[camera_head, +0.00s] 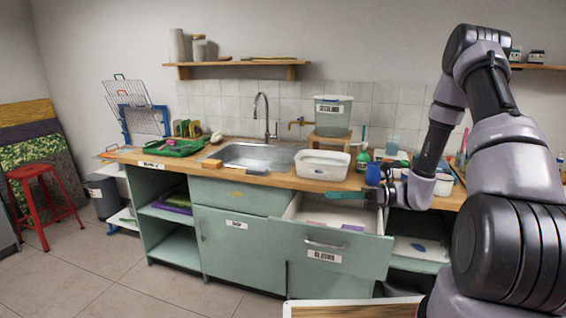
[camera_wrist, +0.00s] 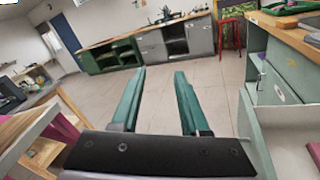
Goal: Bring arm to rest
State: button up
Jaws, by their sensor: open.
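My arm (camera_head: 515,165) reaches in from the right in the head view, bent down toward the counter. My gripper (camera_head: 345,196) is at the counter's front edge, above the open drawer, with its green fingers pointing left. In the wrist view my gripper (camera_wrist: 160,103) has its two green fingers well apart, with only floor showing between them. Nothing is held. The open drawer (camera_head: 330,250) holds a few flat colored items, partly hidden by my gripper.
A wooden counter (camera_head: 190,163) carries a sink (camera_head: 262,156), a white tub (camera_head: 322,165), a blue cup (camera_head: 373,174) and bottles. A red stool (camera_head: 38,180) stands at left. Floor (camera_head: 110,255) before the cabinets is clear. A wooden table (camera_wrist: 30,125) is close at left in the wrist view.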

jog(key=s+d+r+n+t+h, duration=0.2)
jog(key=s+r+n+h, duration=0.3)
jog(key=r, duration=0.4)
jog(key=s+d+r+n+t+h, duration=0.2)
jog(key=s+d+r+n+h, duration=0.2)
jog(key=r, duration=0.5)
jog(key=s+d+r+n+t+h, duration=0.2)
jog(key=s+d+r+n+h, duration=0.1)
jog(key=s+r+n+h, duration=0.3)
notch_tip(320, 180, up, 4)
jog(key=s+n, duration=0.2)
jog(key=n, duration=0.1)
jog(key=shift+d+t+h, duration=0.3)
jog(key=shift+t+h, duration=0.1)
jog(key=shift+w, duration=0.1)
